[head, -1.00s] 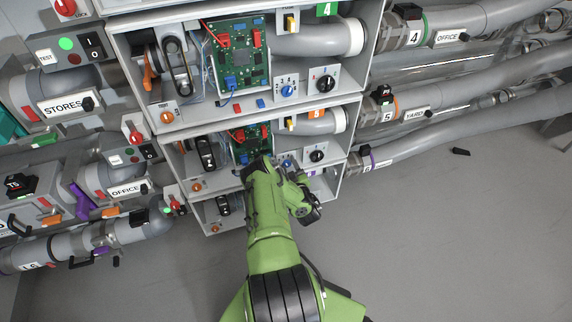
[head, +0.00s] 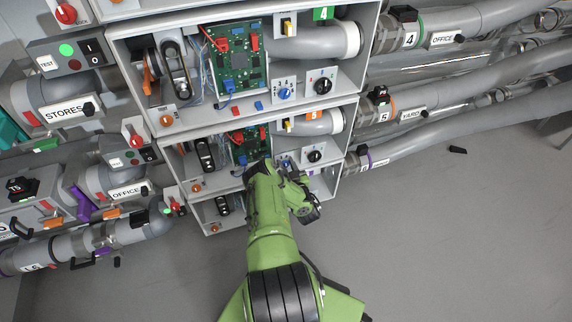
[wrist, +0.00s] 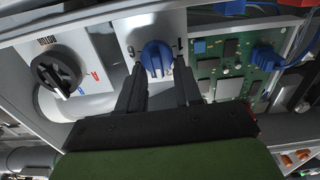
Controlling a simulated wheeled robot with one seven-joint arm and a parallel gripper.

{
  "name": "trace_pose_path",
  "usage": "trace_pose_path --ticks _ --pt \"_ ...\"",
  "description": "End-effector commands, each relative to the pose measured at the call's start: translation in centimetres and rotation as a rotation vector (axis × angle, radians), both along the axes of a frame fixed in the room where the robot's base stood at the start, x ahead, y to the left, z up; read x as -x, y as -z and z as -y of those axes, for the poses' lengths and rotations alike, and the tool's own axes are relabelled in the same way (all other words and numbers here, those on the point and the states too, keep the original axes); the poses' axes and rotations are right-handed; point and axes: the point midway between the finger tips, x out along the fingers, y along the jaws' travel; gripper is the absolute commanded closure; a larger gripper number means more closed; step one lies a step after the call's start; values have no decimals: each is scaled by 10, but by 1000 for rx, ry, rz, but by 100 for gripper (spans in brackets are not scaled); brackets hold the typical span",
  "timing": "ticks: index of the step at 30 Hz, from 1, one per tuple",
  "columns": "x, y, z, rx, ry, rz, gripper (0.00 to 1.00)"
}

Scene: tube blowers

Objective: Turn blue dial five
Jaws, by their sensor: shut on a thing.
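The blue dial (wrist: 155,57) sits on a white plate with a 6 and a 1 beside it in the wrist view. My gripper (wrist: 158,66) is shut on this dial, one dark finger on each side of it. The dial's pointer position is hard to read. In the head view my gripper (head: 288,172) reaches into the middle cabinet, the one with the orange 5 label (head: 313,114). There my wrist hides most of the dial.
A black dial (wrist: 57,72) on a white plate is beside the blue one. A green circuit board (wrist: 225,70) with blue connectors is on the other side. The upper cabinet holds another blue dial (head: 284,93).

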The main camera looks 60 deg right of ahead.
Motion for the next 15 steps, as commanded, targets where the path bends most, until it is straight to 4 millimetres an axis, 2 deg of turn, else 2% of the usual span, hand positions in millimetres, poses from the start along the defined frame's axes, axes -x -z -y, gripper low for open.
trace_pose_path --ticks 15 --pt "7 0 6 -347 0 349 96"
